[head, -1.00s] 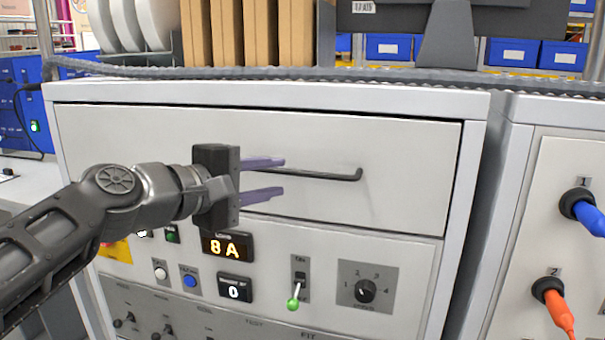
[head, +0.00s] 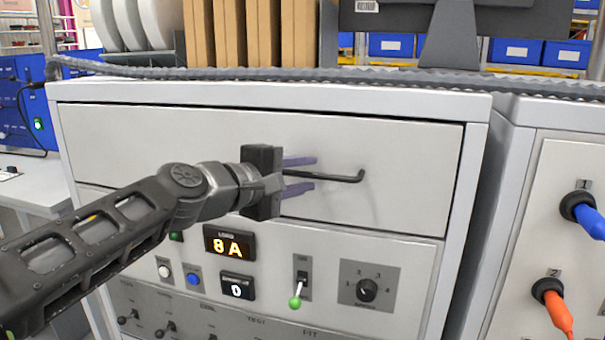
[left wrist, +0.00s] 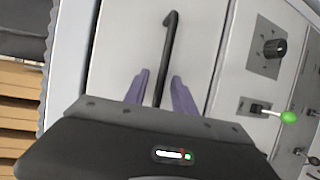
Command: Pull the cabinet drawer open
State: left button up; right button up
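The cabinet drawer (head: 410,150) is a wide, light grey front at the top of the cabinet and looks shut. Its black bar handle (head: 346,177) runs across the front; it also shows in the left wrist view (left wrist: 169,45). My left gripper (head: 301,173) is at the handle, with one purple finger above the bar and one below. In the left wrist view the open fingers (left wrist: 158,92) stand on either side of the bar, with gaps between. The handle's left part is hidden behind my gripper in the head view. My right gripper is not in view.
Below the drawer is a control panel with an amber display (head: 229,244), a green-tipped toggle switch (head: 296,301) and a rotary knob (head: 367,290). A grey cable (head: 300,74) lies along the cabinet top. Blue (head: 580,208) and orange (head: 553,300) plugs stick out of the right cabinet.

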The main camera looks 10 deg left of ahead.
pick_arm(q)
grip_shut()
dwell(1.3)
